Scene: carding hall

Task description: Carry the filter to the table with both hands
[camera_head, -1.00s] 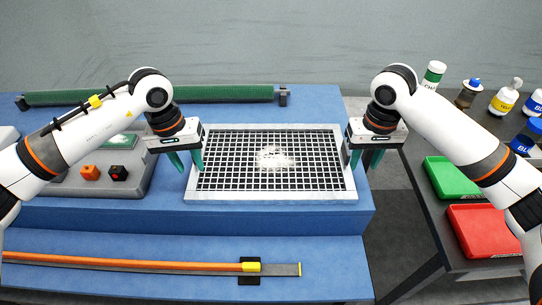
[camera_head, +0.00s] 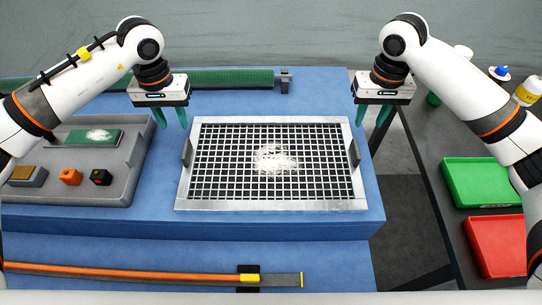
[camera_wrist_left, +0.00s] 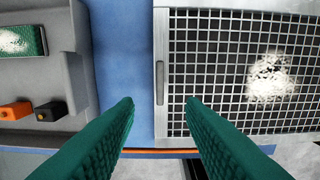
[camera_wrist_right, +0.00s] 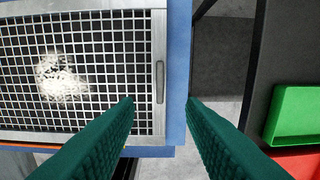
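The filter (camera_head: 207,203) is a silver-framed grid with a white fluffy patch in its middle. It lies flat on the blue surface, with a dark handle on its left side (camera_head: 187,152) and one on its right side (camera_head: 354,152). My left gripper (camera_head: 171,118) is open and empty, above and to the left of the filter. In the left wrist view the left handle (camera_wrist_left: 159,82) shows between and beyond its green fingers. My right gripper (camera_head: 373,118) is open and empty above the right edge. In the right wrist view the right handle (camera_wrist_right: 159,82) shows beyond the fingers.
A grey tray (camera_head: 125,185) with small blocks and a green plate stands left. A dark table (camera_head: 440,215) at right holds a green bin (camera_head: 480,183), a red bin (camera_head: 497,245) and bottles. A floor gap separates it from the blue surface. An orange strip (camera_head: 120,272) lies in front.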

